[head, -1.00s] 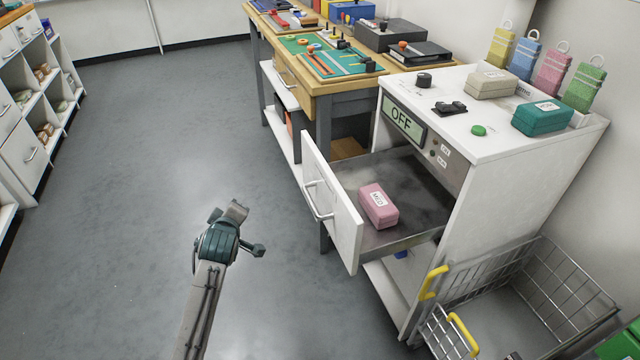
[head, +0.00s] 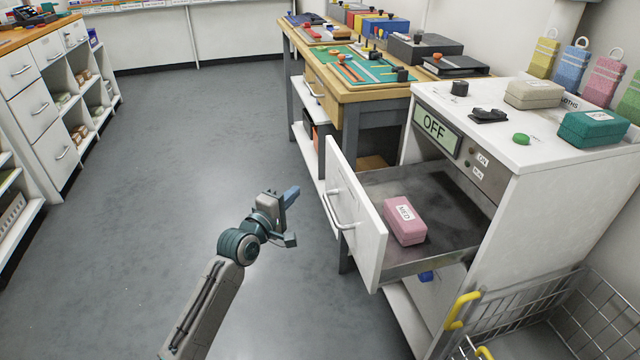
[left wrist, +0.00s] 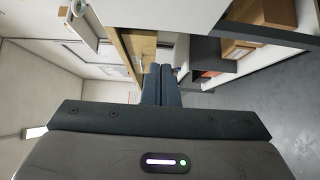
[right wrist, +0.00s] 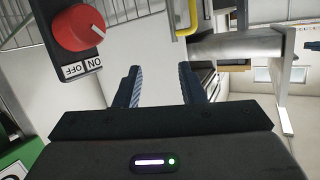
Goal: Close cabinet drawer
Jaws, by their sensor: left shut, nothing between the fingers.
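The white cabinet drawer (head: 357,222) is pulled out of the white cabinet (head: 540,190), with its bar handle (head: 335,211) facing left. A pink labelled box (head: 405,220) lies inside on the drawer's dark floor. My left gripper (head: 292,194) is left of the drawer front, apart from it in the head view, and empty. In the left wrist view its two fingers (left wrist: 161,70) are together. A white panel (left wrist: 170,12) fills the top of that view; I cannot tell if it is the drawer front. My right gripper (right wrist: 158,68) shows only in its wrist view, open and empty.
A wire basket with yellow handles (head: 461,309) stands at the cabinet's near side. A wooden workbench (head: 345,88) stands behind the drawer. The right wrist view shows a red ON/OFF knob (right wrist: 79,27) close by. The grey floor (head: 180,170) left of the drawer is clear.

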